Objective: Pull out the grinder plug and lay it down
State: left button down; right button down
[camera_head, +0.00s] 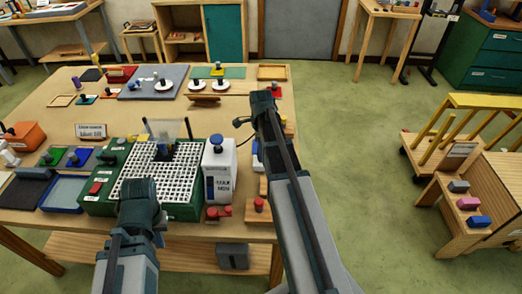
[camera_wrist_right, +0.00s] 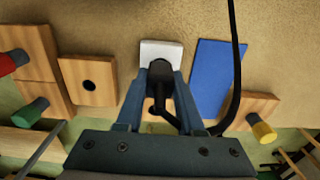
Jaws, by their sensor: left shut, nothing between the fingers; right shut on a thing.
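The right wrist view shows the black plug (camera_wrist_right: 160,73) between the fingers of my right gripper (camera_wrist_right: 159,85), which is shut on it. A white socket plate (camera_wrist_right: 162,50) lies right behind the plug; I cannot tell whether the plug is seated in it or apart. A black cord (camera_wrist_right: 236,60) runs down the right of that view. In the head view my right arm (camera_head: 268,112) reaches over the table's right side and hides the plug. The green grinder (camera_head: 187,211) with a white grid top stands at the table's front. My left gripper (camera_head: 138,190) is shut and empty over its front edge.
A white container (camera_head: 218,172) stands right of the grinder. Wooden blocks and a blue flat piece (camera_wrist_right: 218,75) lie around the socket plate in the wrist view. A blue tray (camera_head: 64,192) sits left of the grinder. Small trays and pieces fill the table's back.

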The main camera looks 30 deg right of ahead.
pick_arm(q)
jog(key=shift+r, duration=0.15)
pick_arm(e)
jog(key=shift+r, duration=0.15)
pick_arm(q)
jog(key=shift+r+p, duration=0.6)
jog(key=shift+p, duration=0.15)
pick_arm(e)
jog(key=shift+r, duration=0.6)
jog(key=shift+f, duration=0.1)
